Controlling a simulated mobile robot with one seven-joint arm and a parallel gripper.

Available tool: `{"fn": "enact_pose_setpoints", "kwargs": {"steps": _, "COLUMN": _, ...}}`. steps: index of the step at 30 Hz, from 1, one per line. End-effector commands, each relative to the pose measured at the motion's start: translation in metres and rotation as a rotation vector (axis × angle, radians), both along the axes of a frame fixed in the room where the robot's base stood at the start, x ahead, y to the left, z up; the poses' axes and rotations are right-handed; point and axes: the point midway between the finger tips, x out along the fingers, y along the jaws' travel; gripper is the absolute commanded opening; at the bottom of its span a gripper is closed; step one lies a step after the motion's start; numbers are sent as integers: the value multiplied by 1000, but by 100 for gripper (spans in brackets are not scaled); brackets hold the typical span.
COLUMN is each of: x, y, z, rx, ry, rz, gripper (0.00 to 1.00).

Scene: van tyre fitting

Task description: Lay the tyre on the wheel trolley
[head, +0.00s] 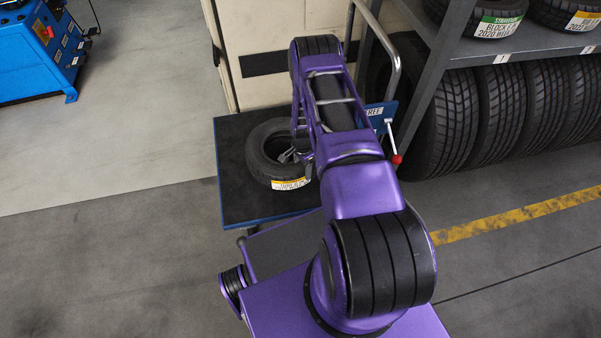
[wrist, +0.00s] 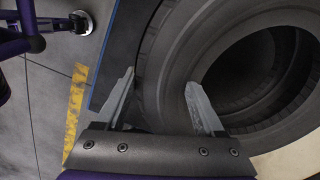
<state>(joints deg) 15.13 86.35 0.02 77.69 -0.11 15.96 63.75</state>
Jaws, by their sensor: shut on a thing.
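The tyre (head: 262,172) is black with a yellow and white label and lies flat over the dark deck of the wheel trolley (head: 238,200). Part of the tyre is hidden behind my arm. Whether its underside touches the deck fully I cannot tell. My gripper (head: 297,158) is at the tyre's right side. In the wrist view my gripper (wrist: 160,85) has one finger outside the tyre (wrist: 165,60) and one inside its opening, shut on the tyre wall. The trolley's blue edge (wrist: 104,60) shows beside it.
A rack (head: 470,62) with several upright tyres (head: 495,115) stands to the right. The trolley's metal handle (head: 391,45) and a red-knobbed lever (head: 393,140) are close to my arm. A blue machine (head: 35,60) stands at the far left. The floor on the left is clear.

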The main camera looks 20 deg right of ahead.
Motion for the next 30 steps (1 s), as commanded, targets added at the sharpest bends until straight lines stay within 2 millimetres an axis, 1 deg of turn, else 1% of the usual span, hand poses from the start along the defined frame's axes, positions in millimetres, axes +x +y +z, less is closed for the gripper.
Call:
{"fn": "enact_pose_setpoints", "kwargs": {"steps": 5, "x": 2, "y": 0, "z": -11, "rx": 0, "ry": -4, "rz": 0, "gripper": 0}}
{"fn": "enact_pose_setpoints", "kwargs": {"steps": 9, "x": 1, "y": 0, "z": -31, "rx": 0, "ry": -3, "rz": 0, "gripper": 0}}
{"fn": "enact_pose_setpoints", "kwargs": {"steps": 12, "x": 2, "y": 0, "z": -39, "rx": 0, "ry": -4, "rz": 0, "gripper": 0}}
{"fn": "enact_pose_setpoints", "kwargs": {"steps": 19, "x": 2, "y": 0, "z": -39, "rx": -1, "ry": -4, "rz": 0, "gripper": 0}}
{"fn": "enact_pose_setpoints", "kwargs": {"steps": 23, "x": 2, "y": 0, "z": -42, "rx": 0, "ry": -3, "rz": 0, "gripper": 0}}
{"fn": "enact_pose_setpoints", "kwargs": {"steps": 24, "x": 0, "y": 0, "z": -43, "rx": 0, "ry": 0, "rz": 1, "gripper": 76}}
{"fn": "enact_pose_setpoints", "kwargs": {"steps": 28, "x": 0, "y": 0, "z": -43, "rx": 0, "ry": 0, "rz": 1, "gripper": 99}}
{"fn": "enact_pose_setpoints", "kwargs": {"steps": 30, "x": 0, "y": 0, "z": -43, "rx": 0, "ry": 0, "rz": 1, "gripper": 100}}
